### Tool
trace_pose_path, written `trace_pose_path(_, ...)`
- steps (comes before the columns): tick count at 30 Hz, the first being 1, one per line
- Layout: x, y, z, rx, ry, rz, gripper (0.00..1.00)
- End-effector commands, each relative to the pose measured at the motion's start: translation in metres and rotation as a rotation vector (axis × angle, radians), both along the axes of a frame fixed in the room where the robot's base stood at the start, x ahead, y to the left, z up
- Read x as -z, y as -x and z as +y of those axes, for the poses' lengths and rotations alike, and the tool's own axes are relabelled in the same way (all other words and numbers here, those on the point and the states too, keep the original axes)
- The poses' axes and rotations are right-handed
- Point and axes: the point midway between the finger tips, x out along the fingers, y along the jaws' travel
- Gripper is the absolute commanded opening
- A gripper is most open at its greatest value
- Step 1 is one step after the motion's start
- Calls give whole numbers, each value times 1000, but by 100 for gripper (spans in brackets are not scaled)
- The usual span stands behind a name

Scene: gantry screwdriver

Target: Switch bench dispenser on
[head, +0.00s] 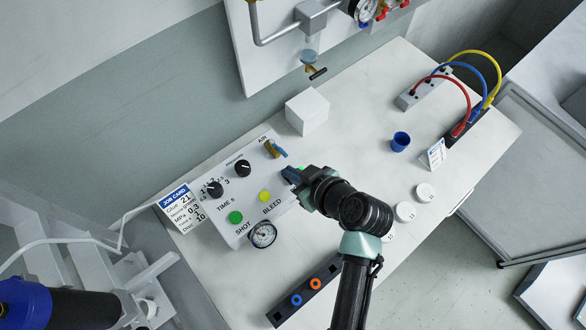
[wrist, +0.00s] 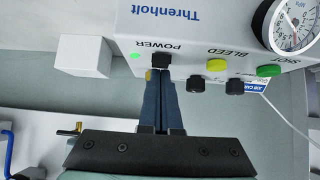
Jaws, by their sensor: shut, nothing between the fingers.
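The white bench dispenser (head: 244,222) stands on the bench and its front fills the top of the wrist view (wrist: 215,25). Below its POWER label sits a black switch (wrist: 162,60), with a small green lamp (wrist: 135,56) lit beside it. My gripper (head: 290,175) is shut and empty at the dispenser's right end. In the wrist view its fingertips (wrist: 160,76) are together right at the switch, partly covering it; I cannot tell whether they touch. The switch's position is not clear. The yellow BLEED button (wrist: 217,65) and green SHOT button (wrist: 269,71) are beside it.
A white block (head: 307,110) stands behind the dispenser, near the blue-handled air valve (head: 275,149). A pressure gauge (head: 263,235) is on the dispenser's front. A job card (head: 180,207) stands at its left. A blue cup (head: 400,141) and white discs (head: 405,211) are to the right.

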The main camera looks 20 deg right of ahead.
Motion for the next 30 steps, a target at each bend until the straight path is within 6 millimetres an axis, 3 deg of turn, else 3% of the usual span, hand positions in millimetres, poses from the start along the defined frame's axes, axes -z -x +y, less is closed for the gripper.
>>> trace_pose_path(16, -5, -15, 5, -1, 1, 0, 0)
trace_pose_path(25, -6, -13, 5, 0, 0, 0, 0)
trace_pose_path(30, -18, 0, -1, 2, 1, -3, 0)
